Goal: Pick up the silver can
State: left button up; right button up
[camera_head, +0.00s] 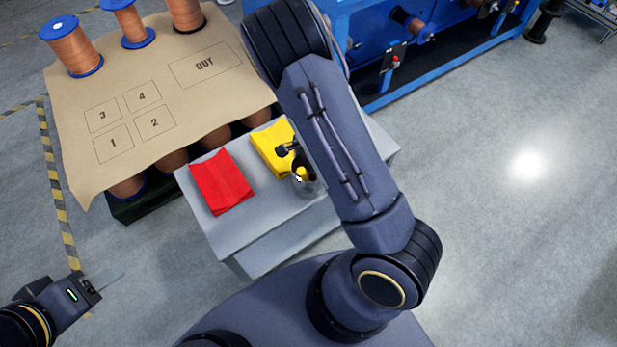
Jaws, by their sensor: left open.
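A silver-grey can (306,187) stands upright on the small grey table, close to the left side of my right arm's link. A yellow-tipped item and a dark-handled item show at its open top; the arm partly crowds this area. My left gripper (108,282) is at the lower left, open and empty, well apart from the can and the table. My right arm rises across the middle of the view, over the table's right part. My right gripper is not visible.
The grey table (240,240) also bears a red cloth (220,182) and a yellow cloth (270,145). A brown mat (190,105) with numbered squares and copper spools (70,48) lies behind left. A blue machine (450,60) stands behind. Floor at right is clear.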

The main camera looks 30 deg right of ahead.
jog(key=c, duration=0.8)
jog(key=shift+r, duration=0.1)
